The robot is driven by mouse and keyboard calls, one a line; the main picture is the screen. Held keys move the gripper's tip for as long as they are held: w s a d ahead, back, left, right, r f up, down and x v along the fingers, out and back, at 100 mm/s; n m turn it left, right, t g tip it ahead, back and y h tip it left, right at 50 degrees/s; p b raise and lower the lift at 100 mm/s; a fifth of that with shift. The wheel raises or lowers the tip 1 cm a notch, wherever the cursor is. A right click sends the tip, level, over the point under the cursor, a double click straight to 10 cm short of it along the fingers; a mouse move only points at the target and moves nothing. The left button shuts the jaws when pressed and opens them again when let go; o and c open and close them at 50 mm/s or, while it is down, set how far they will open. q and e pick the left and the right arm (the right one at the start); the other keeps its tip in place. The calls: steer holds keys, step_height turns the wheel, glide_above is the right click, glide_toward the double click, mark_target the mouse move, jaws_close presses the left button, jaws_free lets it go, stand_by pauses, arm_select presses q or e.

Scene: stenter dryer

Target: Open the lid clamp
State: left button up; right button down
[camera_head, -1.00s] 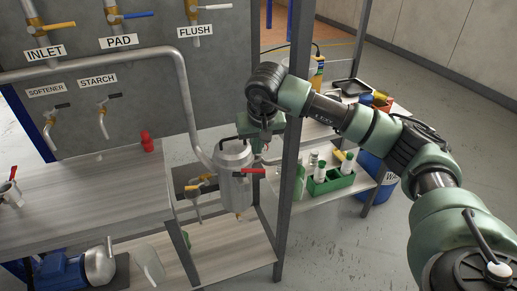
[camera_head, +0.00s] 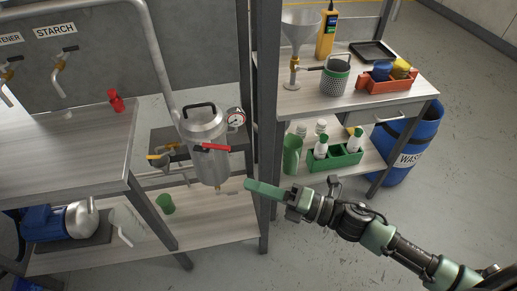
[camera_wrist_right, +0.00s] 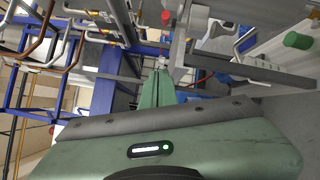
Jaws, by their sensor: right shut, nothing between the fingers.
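A metal pot (camera_head: 205,165) with a lid (camera_head: 201,122) and a black lid handle (camera_head: 199,105) stands beside the bench post. A red lever (camera_head: 214,147), which looks like the lid clamp's handle, lies roughly level across the pot's front just below the lid. My right gripper (camera_head: 248,186) is shut and empty, to the right of the pot and lower than the red lever, apart from it in the picture. Its green fingers (camera_wrist_right: 160,88) show closed together in the right wrist view. My left gripper is not in view.
A pressure gauge (camera_head: 236,118) is at the pot's right. A grey post (camera_head: 265,120) rises behind my right fingers. The right shelf holds a funnel (camera_head: 300,30), a mesh basket (camera_head: 335,80) and a green bottle carrier (camera_head: 337,159). Open floor lies at the front right.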

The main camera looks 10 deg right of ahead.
steer(key=w+a+m+t+p, duration=0.1)
steer(key=w+a+p, duration=0.3)
steer(key=w, duration=0.5)
steer(key=shift+w+a+r+m+h, duration=0.2)
steer(key=shift+w+a+m+h, duration=0.15)
steer(key=shift+a+m, duration=0.3)
